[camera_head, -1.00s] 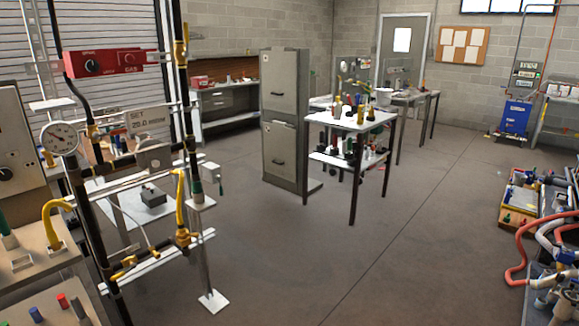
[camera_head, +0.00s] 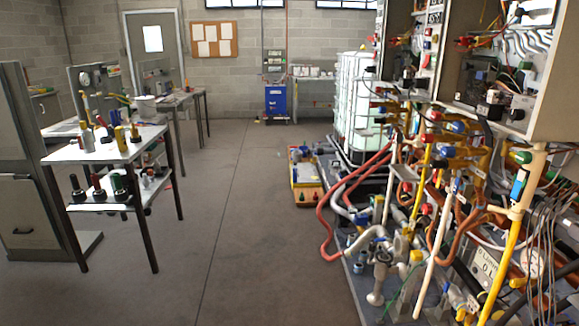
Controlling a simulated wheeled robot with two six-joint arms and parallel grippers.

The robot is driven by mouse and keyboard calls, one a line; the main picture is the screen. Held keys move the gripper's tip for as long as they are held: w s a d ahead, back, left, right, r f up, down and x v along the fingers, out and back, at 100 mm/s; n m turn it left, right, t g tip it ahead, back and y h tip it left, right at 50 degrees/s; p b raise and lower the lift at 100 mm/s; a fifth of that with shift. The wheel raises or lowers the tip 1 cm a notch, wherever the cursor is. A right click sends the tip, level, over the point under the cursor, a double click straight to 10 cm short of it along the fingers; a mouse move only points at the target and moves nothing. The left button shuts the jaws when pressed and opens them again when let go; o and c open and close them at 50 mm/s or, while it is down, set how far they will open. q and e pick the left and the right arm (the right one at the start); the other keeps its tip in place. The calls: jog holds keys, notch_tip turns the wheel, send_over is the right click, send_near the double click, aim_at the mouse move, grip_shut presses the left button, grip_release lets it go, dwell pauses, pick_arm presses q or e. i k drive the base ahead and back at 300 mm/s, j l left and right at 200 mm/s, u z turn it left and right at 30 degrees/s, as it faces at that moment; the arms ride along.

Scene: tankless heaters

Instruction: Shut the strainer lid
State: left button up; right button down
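I cannot make out the strainer or its lid with certainty. Dense pipework (camera_head: 430,170) with red, blue and yellow fittings fills the right side of the head view. Low in front of it, pale pipe fittings (camera_head: 385,262) stand on a dark base, too small to tell whether any is the strainer. Neither of my grippers shows in this view.
Open floor (camera_head: 270,230) runs down the middle. A white-topped table (camera_head: 75,155) with bottles stands at left beside a grey cabinet (camera_head: 25,200). A red hose (camera_head: 328,225) loops onto the floor at right. A caged white tank (camera_head: 355,110) and a blue unit (camera_head: 276,99) stand farther back.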

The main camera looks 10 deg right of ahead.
aim_at(400, 244)
jog(key=i+z, duration=0.3)
jog(key=i, duration=1.35)
